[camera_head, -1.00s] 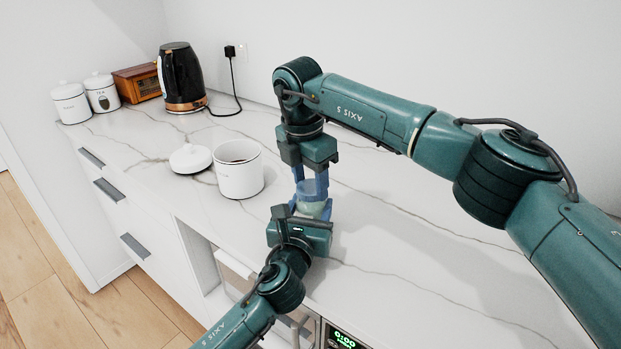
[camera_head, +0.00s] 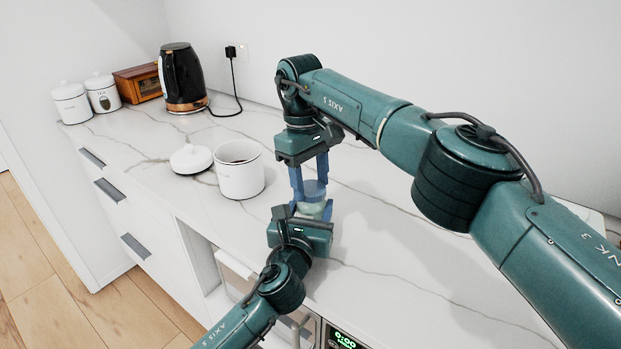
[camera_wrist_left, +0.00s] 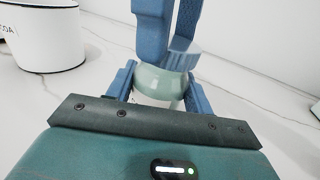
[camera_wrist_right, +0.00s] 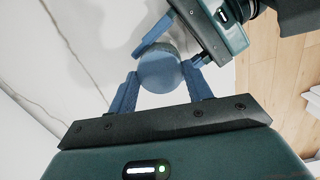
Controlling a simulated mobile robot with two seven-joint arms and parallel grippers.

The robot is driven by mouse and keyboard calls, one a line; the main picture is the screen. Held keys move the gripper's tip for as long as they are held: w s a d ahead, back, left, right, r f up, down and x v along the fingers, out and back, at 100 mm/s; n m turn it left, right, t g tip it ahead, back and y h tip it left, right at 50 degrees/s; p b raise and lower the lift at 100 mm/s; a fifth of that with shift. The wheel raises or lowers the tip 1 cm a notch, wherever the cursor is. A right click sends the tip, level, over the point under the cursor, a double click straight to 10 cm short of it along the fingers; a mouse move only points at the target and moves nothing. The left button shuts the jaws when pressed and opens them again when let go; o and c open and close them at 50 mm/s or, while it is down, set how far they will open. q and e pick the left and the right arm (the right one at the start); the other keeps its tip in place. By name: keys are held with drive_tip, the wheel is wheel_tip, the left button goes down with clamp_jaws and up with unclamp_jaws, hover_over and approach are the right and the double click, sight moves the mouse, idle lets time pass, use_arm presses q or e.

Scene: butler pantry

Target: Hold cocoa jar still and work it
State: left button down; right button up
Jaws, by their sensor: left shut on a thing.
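A small pale green jar with a blue-grey round lid (camera_head: 314,190) stands on the counter; its body also shows in the left wrist view (camera_wrist_left: 162,84). My left gripper (camera_head: 312,212) is shut on the jar's body from the front, one finger on each side. My right gripper (camera_head: 310,185) points down from above and is open, its fingers on either side of the lid. The lid also shows between those fingers in the right wrist view (camera_wrist_right: 158,70). A white canister (camera_head: 239,172) with dark contents stands open to the left, its label partly readable as "OA" in the left wrist view.
The canister's white lid (camera_head: 191,158) lies beside it. A black kettle (camera_head: 182,80), a wooden box (camera_head: 138,83) and two lidded white canisters (camera_head: 103,93) stand at the back left. The marble counter (camera_head: 400,255) is clear right of the jar.

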drive_tip(key=o, duration=0.4)
drive_tip(key=shift+o, duration=0.2)
drive_tip(key=shift+r, duration=2.25)
drive_tip(key=shift+c, duration=0.2)
